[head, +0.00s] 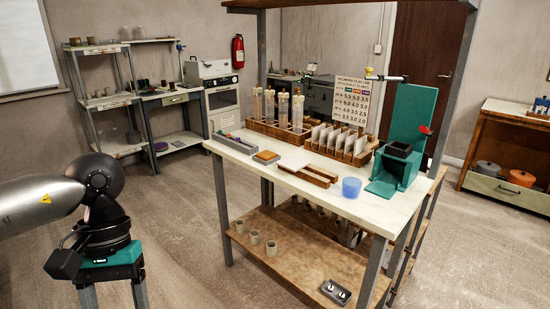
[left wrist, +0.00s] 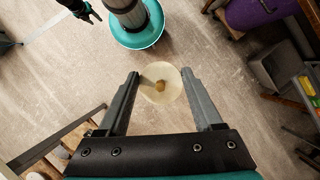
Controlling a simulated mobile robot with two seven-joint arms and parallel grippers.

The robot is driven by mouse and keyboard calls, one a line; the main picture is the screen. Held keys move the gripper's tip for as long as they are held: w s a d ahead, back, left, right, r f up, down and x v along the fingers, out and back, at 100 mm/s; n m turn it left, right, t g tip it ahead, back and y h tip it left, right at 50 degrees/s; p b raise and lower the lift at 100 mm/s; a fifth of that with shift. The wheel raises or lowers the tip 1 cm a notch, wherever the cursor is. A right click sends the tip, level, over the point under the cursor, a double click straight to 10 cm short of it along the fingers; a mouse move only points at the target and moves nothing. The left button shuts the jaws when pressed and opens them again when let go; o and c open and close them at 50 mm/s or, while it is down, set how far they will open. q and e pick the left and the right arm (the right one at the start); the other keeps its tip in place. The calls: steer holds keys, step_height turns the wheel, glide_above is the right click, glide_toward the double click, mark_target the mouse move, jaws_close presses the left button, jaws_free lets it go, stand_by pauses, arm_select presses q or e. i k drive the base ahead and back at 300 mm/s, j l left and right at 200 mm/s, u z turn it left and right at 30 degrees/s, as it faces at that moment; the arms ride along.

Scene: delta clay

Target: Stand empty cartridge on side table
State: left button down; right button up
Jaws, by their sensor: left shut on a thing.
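A black claw-like shape (left wrist: 85,11) may be my right gripper, too small to judge.
A tall workbench (head: 245,167) holds clear tubes in a wooden rack (head: 268,128), a card rack, a blue cup (head: 351,187) and a green stand (head: 410,125). A shelf unit (head: 103,102) stands at back left. Open floor lies between my left arm and the workbench.

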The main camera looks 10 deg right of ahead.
mark_target(329, 195)
steer(key=i+l+z, duration=0.1)
steer(key=z, duration=0.3)
steer(key=i+l+z, duration=0.1)
steer(key=z, duration=0.25)
steer(key=i+z, duration=0.15)
steer(key=z, duration=0.25)
